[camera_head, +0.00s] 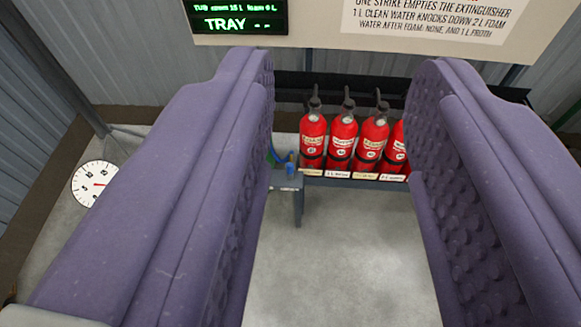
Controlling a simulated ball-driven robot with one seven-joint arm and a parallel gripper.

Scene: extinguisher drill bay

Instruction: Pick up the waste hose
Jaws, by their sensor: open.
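My gripper (347,75) is open and empty, its two purple padded fingers reaching forward on either side of the view. A small blue and green hose-like piece (290,163) shows at the left end of a low grey bench, just right of the left finger's inner face. The left finger hides part of it. I cannot tell whether this is the waste hose, and no other hose is visible. It lies well beyond the fingers, not touched by them.
Several red extinguishers (342,140) stand upright in a row on the bench (298,207), the rightmost partly hidden by the right finger. A round dial (94,184) is at left. A display (238,17) and a sign (430,17) hang behind. The grey floor (345,260) between the fingers is clear.

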